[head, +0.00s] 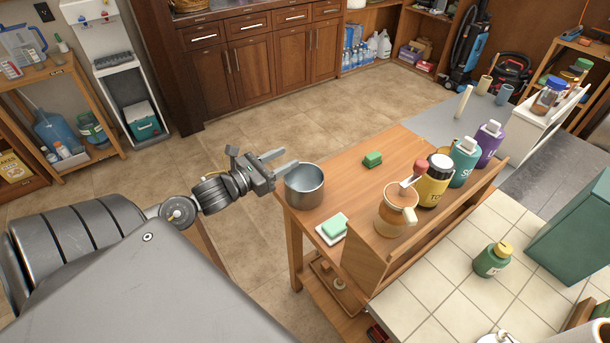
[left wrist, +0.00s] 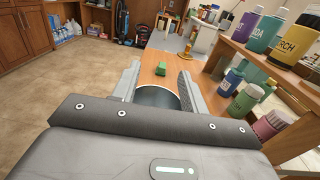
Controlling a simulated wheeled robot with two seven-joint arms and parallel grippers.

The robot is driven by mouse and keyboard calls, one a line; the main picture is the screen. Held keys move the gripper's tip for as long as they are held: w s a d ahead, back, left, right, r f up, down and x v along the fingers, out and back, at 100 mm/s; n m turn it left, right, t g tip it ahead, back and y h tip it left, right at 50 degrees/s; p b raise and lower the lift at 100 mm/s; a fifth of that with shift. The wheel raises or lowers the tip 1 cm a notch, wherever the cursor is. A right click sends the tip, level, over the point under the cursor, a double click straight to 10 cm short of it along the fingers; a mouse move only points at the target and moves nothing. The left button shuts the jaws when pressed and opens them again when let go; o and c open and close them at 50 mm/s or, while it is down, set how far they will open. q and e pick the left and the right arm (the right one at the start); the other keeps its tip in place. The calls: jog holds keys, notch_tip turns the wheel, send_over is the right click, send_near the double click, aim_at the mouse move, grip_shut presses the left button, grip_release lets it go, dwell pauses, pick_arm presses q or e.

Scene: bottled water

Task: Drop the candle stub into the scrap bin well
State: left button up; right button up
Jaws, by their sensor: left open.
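My left gripper (head: 281,164) is open, with its fingertips by the rim of a round metal pot-like container (head: 304,190) at the near left corner of the wooden table. In the left wrist view the container (left wrist: 157,97) shows between the two spread fingers, and nothing is held. I cannot tell for certain whether this container is the scrap bin well. No thing is clearly a candle stub; a pale upright stick (head: 464,103) stands at the table's far end. A small green block (head: 372,159) lies on the tabletop, also seen in the left wrist view (left wrist: 163,69). My right gripper is not in view.
A green sponge-like block on a white dish (head: 322,238) sits near the table's front edge. A raised shelf (head: 365,262) on the right carries a brown jug (head: 396,212) and several coloured bottles. The wooden tabletop (head: 345,185) is mostly clear around the green block.

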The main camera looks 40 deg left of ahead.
pick_arm(q)
jog(key=b+v, duration=0.1)
jog(key=v, duration=0.4)
jog(key=shift+s+a, duration=0.1)
jog(key=shift+s, duration=0.3)
